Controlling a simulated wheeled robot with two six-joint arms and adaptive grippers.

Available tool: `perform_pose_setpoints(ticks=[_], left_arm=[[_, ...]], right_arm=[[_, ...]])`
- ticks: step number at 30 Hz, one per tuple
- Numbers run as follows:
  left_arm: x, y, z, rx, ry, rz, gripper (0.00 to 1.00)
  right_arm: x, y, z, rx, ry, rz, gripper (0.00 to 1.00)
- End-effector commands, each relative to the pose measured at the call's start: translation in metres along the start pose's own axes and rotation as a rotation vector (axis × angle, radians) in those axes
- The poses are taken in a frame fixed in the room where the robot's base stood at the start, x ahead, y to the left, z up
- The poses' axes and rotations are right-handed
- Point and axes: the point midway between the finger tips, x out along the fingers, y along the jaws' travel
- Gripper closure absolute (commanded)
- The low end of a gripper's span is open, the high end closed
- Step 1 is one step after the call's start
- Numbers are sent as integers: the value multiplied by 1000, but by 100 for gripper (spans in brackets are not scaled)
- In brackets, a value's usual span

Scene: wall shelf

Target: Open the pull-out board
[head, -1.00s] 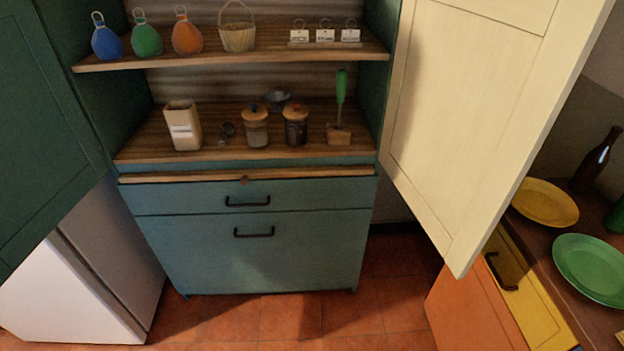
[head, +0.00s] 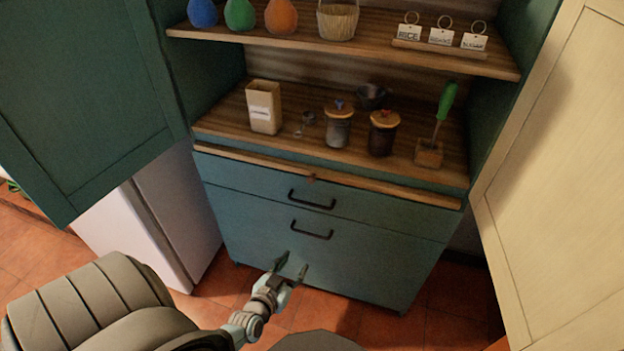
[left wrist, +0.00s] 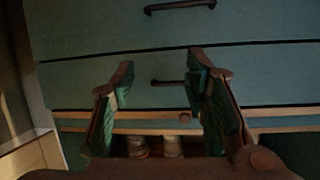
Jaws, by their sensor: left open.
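The pull-out board (head: 385,187) is a thin wooden slab under the cabinet's worktop, its front edge close to flush with the cabinet, with a small knob (head: 312,178) at its middle. In the left wrist view, which looks upside down, the board (left wrist: 90,127) and its knob (left wrist: 185,117) show low between and beyond the fingers. My left gripper (head: 292,266) is open and empty, in front of the cabinet and lower in the picture than the board and both drawer handles. It touches neither board nor knob. My right gripper is not in view.
Two drawers with dark handles, the upper (head: 312,200) and lower (head: 311,231), sit below the board. Jars (head: 338,128), a carton (head: 264,107) and a green-handled tool (head: 445,105) stand on the worktop. Open doors flank the cabinet: green (head: 85,110) left, cream (head: 555,180) right.

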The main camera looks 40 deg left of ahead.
Motion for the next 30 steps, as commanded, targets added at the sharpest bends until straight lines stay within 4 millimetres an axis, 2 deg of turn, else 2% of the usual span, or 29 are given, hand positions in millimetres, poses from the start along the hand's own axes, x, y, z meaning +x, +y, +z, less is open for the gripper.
perform_pose_setpoints(ticks=[1, 3, 6, 8, 11, 18, 21, 25, 30], left_arm=[[5, -10, -50, -25, 124, -36, 58], [4, -23, -103, -63, 260, -89, 58], [4, -34, -139, -94, 349, -131, 58], [10, -37, -145, -100, 361, -138, 58], [28, -40, -151, -99, 360, -137, 58], [95, -50, -170, -100, 358, -137, 58], [116, -53, -178, -100, 356, -136, 58], [131, -55, -184, -100, 355, -135, 58], [136, -56, -188, -100, 352, -135, 58]], right_arm=[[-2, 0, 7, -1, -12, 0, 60], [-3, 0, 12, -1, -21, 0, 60], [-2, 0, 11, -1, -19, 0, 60], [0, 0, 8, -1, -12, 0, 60], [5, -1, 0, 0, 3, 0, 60], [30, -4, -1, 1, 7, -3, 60], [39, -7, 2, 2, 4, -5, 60], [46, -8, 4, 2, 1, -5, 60], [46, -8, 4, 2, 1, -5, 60]])
